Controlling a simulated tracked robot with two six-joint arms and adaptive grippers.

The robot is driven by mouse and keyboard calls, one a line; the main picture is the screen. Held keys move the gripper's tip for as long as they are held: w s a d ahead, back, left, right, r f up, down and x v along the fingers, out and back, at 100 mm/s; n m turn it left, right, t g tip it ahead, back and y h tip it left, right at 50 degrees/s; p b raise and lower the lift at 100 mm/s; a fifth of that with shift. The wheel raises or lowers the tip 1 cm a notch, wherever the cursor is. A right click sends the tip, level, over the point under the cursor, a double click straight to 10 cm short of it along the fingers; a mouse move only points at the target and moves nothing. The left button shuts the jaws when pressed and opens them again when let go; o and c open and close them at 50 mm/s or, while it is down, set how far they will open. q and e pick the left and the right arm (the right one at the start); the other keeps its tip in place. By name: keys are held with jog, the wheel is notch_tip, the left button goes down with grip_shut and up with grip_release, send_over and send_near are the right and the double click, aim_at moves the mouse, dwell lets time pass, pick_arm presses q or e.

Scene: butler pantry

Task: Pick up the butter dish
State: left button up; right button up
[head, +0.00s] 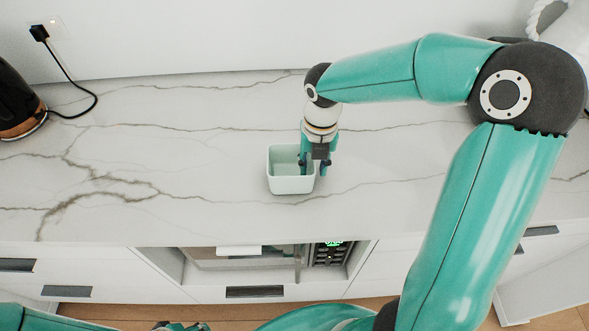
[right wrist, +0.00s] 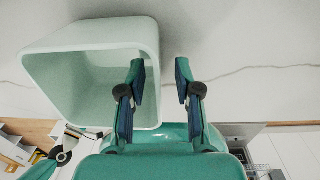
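The butter dish, a pale mint open-topped box (head: 280,184), stands upright on the counter in the head view. It also fills the upper left of the right wrist view (right wrist: 70,85), and looks empty where I see inside. My right gripper (head: 315,165) points down at the dish's right side. In the right wrist view its fingers (right wrist: 160,82) are apart, with the dish's right wall between them: one finger over the opening, the other outside. Whether either touches the wall is unclear. Only cut-off parts of my left arm show at the head view's bottom edge.
The white veined counter (head: 180,165) is clear around the dish. A dark kettle-like appliance (head: 16,105) with a plugged-in cord stands at the far left. The wall is behind; an oven (head: 240,257) and drawers are below the front edge.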

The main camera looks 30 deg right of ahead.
jog(key=shift+f, duration=0.2)
dwell(0.6)
grip_shut()
